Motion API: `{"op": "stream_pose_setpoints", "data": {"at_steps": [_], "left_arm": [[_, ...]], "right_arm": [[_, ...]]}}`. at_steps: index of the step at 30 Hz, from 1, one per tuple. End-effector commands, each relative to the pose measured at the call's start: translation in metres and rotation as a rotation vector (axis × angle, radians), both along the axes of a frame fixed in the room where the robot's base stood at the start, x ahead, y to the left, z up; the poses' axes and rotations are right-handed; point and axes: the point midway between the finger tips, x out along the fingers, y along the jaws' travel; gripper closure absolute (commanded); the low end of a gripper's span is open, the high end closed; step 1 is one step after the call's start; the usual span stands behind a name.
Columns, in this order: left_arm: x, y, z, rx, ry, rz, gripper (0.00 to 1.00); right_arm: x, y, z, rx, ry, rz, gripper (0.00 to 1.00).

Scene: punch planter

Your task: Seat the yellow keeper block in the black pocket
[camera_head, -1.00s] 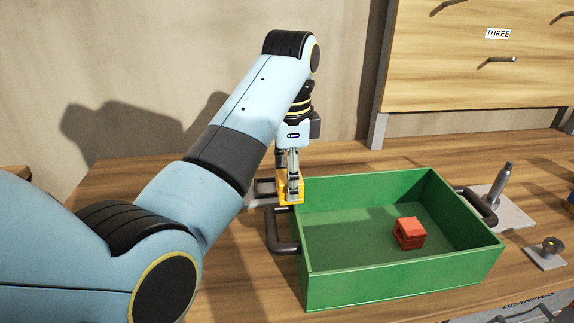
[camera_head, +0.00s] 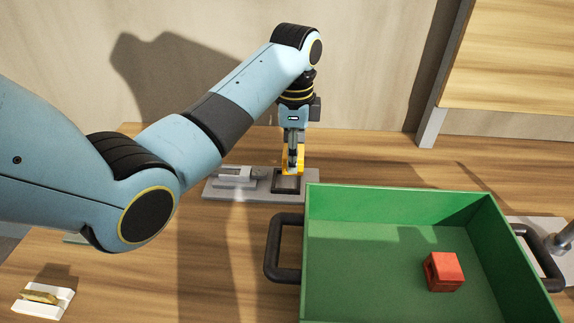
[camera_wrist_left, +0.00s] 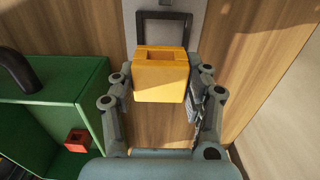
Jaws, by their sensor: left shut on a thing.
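The yellow keeper block (camera_head: 299,166) is held in my left gripper (camera_head: 292,160) above the back of the table. In the left wrist view the yellow keeper block (camera_wrist_left: 161,80) sits between the two fingers of the left gripper (camera_wrist_left: 160,100), which are shut on it. The black pocket (camera_head: 287,184) is a dark square frame on a grey plate. In the head view the block is above the pocket's back right part. In the wrist view the pocket (camera_wrist_left: 165,16) shows beyond the block, partly hidden by it. My right gripper is in neither view.
A green tray (camera_head: 400,195) with dark handles stands right of the plate and holds a red block (camera_head: 444,272). The grey plate (camera_head: 230,190) also bears a grey fitting (camera_head: 235,176). A small white holder (camera_head: 43,303) lies at the front left.

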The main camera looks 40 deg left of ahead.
Motion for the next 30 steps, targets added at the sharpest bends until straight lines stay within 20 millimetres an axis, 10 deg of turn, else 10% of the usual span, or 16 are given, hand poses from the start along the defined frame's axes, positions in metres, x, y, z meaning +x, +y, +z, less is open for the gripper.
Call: {"op": "stream_pose_setpoints", "data": {"at_steps": [25, 26, 30], "left_arm": [[-0.003, 0.015, -0.052, -0.001, 0.0, 0.0, 0.96], [-0.004, 0.015, -0.053, -0.002, 0.001, 0.0, 0.5], [-0.004, 0.015, -0.053, -0.001, 0.0, 0.0, 0.32]], "right_arm": [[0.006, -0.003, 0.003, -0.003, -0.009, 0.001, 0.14], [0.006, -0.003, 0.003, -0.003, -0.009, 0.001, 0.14], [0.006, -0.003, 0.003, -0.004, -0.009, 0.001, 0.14]]}}
